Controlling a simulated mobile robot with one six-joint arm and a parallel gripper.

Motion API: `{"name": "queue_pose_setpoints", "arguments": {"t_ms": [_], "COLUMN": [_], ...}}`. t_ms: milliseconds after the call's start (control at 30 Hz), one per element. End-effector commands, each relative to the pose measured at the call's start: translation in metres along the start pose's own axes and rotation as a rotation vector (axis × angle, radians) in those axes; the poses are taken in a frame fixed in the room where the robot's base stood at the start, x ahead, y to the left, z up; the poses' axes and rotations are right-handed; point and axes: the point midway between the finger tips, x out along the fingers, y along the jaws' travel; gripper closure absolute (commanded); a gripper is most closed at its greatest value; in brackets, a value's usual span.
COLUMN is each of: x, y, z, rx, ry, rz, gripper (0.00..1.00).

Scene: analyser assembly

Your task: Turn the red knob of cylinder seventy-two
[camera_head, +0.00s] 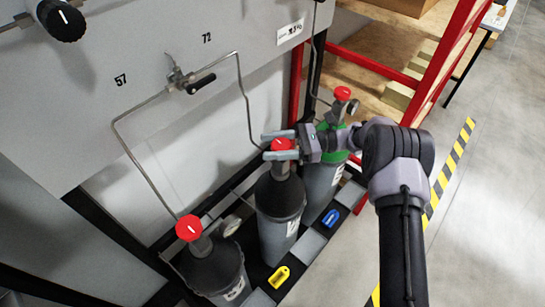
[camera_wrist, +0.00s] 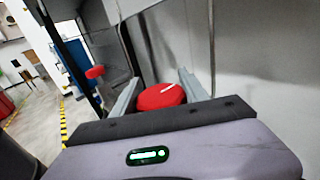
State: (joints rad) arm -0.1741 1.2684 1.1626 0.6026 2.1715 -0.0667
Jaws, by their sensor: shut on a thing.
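The red knob (camera_head: 282,145) tops the dark-shouldered grey middle cylinder (camera_head: 278,215). The pipe from beside the "72" label (camera_head: 207,38) runs down toward this cylinder. My gripper (camera_head: 266,145) reaches in from the right, with one finger on each side of the knob, shut on it. In the wrist view the knob (camera_wrist: 160,97) lies between the two fingers (camera_wrist: 158,93), with a white mark on its top. The fingers hide parts of the knob's sides.
A cylinder with a red knob (camera_head: 189,228) stands at left. A green-shouldered cylinder (camera_head: 320,180) with a red knob (camera_head: 342,93) stands close behind my gripper. Thin metal pipes (camera_head: 243,88) hang near the grey panel (camera_head: 150,40). Yellow (camera_head: 279,277) and blue (camera_head: 331,218) tags lie by the bases.

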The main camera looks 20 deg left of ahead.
Motion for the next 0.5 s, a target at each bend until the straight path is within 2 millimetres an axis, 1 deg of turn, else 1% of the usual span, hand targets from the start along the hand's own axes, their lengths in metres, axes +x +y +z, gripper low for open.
{"name": "queue_pose_setpoints", "arguments": {"t_ms": [33, 300, 500], "x": [0.0003, 0.0003, -0.0004], "y": [0.0002, 0.0052, 0.0076], "z": [-0.0092, -0.0046, -0.0022], "rx": [-0.004, -0.002, -0.001], "ry": [0.002, 0.001, 0.0], "rz": [0.037, 0.216, 0.295], "gripper": [0.89, 0.89, 0.89]}}
